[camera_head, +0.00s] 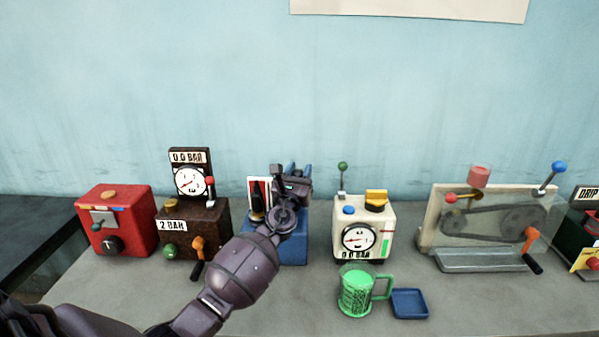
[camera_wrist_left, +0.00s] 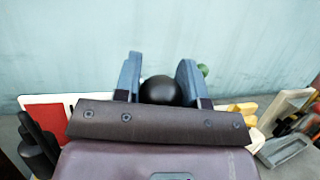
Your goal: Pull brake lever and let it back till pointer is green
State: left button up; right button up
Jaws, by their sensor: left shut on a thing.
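My left gripper (camera_head: 298,170) is above the blue box (camera_head: 295,251) at the middle of the bench. In the left wrist view its two blue fingers (camera_wrist_left: 160,78) are shut on a round black knob (camera_wrist_left: 159,91), seemingly the brake lever's. The lever's shaft is hidden by my gripper and wrist. A card (camera_head: 263,183) with red and white areas stands at the box's left, with a dark pointed shape in front of it. The card also shows in the left wrist view (camera_wrist_left: 60,105). I see no green on it and cannot tell where a pointer stands. My right gripper is out of view.
Left of the blue box stand a brown gauge box (camera_head: 209,225) and a red box (camera_head: 128,215). Right of it are a cream gauge box (camera_head: 382,222), a green mug (camera_head: 355,292), a blue tray (camera_head: 409,303) and a belt machine (camera_head: 440,232). The front bench is mostly clear.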

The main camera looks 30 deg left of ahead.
pick_arm(q)
jog(key=shift+r, duration=0.2)
grip_shut()
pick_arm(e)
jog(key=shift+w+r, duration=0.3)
